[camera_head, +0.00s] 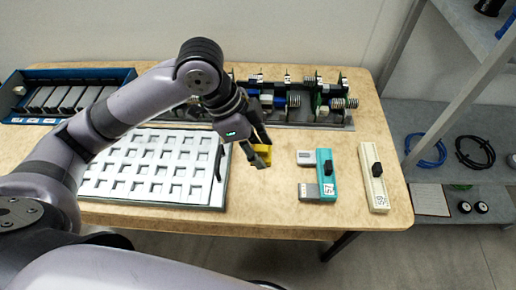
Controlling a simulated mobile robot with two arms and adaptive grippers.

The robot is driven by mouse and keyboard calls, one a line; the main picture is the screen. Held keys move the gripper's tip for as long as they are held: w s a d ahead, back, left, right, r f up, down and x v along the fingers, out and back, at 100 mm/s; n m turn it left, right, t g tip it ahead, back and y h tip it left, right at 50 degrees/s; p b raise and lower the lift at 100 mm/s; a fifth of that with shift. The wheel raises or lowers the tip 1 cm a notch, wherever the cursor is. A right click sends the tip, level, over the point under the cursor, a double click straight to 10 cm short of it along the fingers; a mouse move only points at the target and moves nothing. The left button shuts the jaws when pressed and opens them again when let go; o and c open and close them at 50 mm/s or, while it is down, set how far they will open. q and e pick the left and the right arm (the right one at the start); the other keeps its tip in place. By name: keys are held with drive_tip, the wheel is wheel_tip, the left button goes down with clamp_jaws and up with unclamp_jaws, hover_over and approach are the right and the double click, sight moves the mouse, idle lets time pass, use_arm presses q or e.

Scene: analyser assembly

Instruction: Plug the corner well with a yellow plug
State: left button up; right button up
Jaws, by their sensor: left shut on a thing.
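My left arm hides the tray's left and back parts. I cannot tell from this view how high the plug is above the table. My right gripper is not in view.
A teal block (327,186) with grey pieces and a cream block (374,178) stand right of the gripper. A rack of parts (310,115) lines the table's back, and a blue crate (70,77) stands back left. Grey shelves (440,190) are at right.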

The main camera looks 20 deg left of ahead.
use_arm(q)
drive_tip(key=shift+f, duration=0.1)
drive_tip(key=shift+f+b, duration=4.25)
drive_tip(key=shift+f, duration=5.7)
drive_tip(key=o, duration=1.3)
drive_tip(key=shift+o, duration=0.2)
